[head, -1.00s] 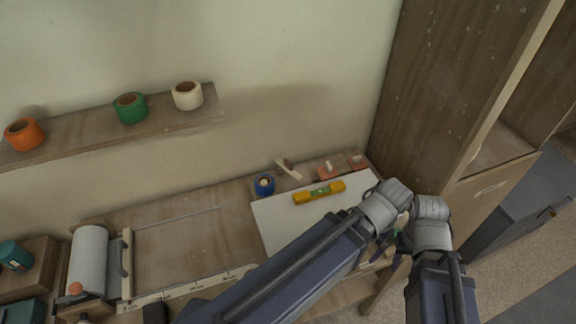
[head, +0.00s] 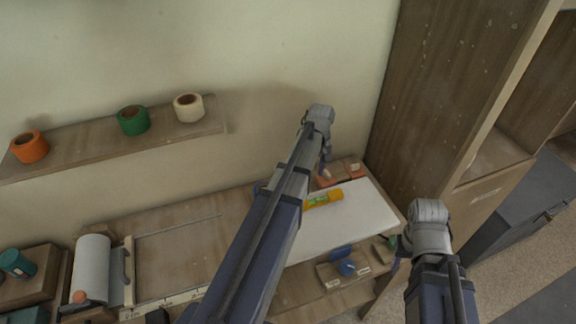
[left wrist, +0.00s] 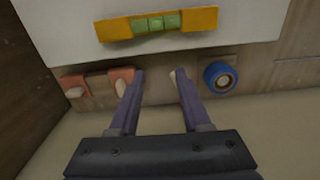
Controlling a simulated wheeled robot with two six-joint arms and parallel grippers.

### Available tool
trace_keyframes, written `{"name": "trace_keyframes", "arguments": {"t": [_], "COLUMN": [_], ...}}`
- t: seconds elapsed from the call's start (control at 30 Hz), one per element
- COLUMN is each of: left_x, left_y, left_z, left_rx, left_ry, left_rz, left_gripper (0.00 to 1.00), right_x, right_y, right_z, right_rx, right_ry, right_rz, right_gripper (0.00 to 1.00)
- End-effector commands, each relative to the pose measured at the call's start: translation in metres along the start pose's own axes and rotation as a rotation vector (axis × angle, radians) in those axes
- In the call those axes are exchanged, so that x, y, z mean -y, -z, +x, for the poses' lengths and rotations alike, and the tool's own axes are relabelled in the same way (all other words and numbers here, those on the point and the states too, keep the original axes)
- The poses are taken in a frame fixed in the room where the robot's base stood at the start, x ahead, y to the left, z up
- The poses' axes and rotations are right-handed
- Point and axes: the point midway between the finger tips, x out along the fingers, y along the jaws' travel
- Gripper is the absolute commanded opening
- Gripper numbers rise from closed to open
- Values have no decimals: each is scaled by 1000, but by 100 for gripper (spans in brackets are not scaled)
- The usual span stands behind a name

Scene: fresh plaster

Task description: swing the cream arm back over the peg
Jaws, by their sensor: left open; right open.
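My left gripper (head: 325,168) is at the back of the bench, pointing down near the salmon blocks; its open fingers also show in the left wrist view (left wrist: 158,78). In that view a cream piece (left wrist: 173,76), perhaps part of the cream arm, shows beside the right-hand finger, which partly hides it. A cream peg (left wrist: 120,87) stands by a salmon block beside the left-hand finger. Another cream peg (left wrist: 75,92) is further left. The fingers hold nothing visible. In the head view my left arm hides the cream arm. My right gripper (head: 399,256) is low at the right, open and partly hidden.
A yellow level (left wrist: 157,24) lies on a white board (head: 365,212). A blue roll (left wrist: 220,77) stands right of the fingers in the wrist view. A blue knob (head: 347,267) is at the bench front. A shelf (head: 70,150) with tape rolls is left; a tall cabinet (head: 440,90) is right.

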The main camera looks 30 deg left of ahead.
Motion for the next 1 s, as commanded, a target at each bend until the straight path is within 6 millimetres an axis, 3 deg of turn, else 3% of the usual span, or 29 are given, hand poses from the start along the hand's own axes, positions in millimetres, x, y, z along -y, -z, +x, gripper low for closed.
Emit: {"name": "trace_keyframes", "arguments": {"t": [0.03, 0.1, 0.2, 0.3, 0.67, 1.0], "left_x": [10, 24, 41, 51, 54, 53], "left_y": [34, 61, 87, 101, 104, 103], "left_z": [-4, -5, -6, -7, -1, 33], "left_rx": [3, 6, 8, 9, 9, 9], "left_ry": [-6, -14, -21, -25, -27, -26], "left_rz": [-100, -211, -322, -383, -404, -402], "left_gripper": [48, 48, 48, 48, 48, 48], "right_x": [0, -1, -1, -1, 0, 3], "right_y": [0, 0, 0, 0, 0, 2], "right_z": [-4, -6, -8, -8, -3, 31], "right_rx": [0, 0, 0, 0, 0, 0], "right_ry": [0, 0, 0, 0, 0, -1], "right_rz": [0, 1, 1, 1, 0, -3], "right_gripper": [48, 48, 48, 48, 48, 48]}}
